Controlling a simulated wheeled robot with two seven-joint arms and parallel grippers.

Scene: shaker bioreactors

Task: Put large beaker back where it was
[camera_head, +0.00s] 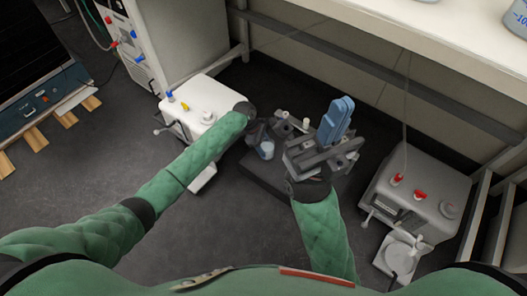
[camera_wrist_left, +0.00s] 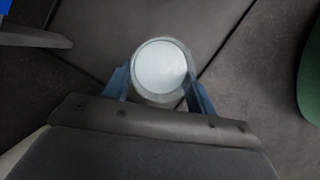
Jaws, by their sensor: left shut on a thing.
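The large beaker (camera_head: 266,150) is a clear round vessel with a pale, whitish inside. In the left wrist view the beaker (camera_wrist_left: 162,68) is seen from above, with one blue finger on each side. My left gripper (camera_head: 264,138) is shut on it, left of my right gripper. The left gripper (camera_wrist_left: 160,88) hides the near side of the beaker. My right gripper (camera_head: 337,118) is raised right of the beaker, its blue fingers close together with nothing seen between them. The spot under the beaker is partly hidden by the gripper.
A dark flat platform (camera_head: 262,181) lies below the grippers. A white device (camera_head: 207,100) with coloured knobs stands at left, and a grey device (camera_head: 433,190) with red knobs at right. A pale bench (camera_head: 430,35) runs along the back. The floor (camera_head: 215,225) in front is clear.

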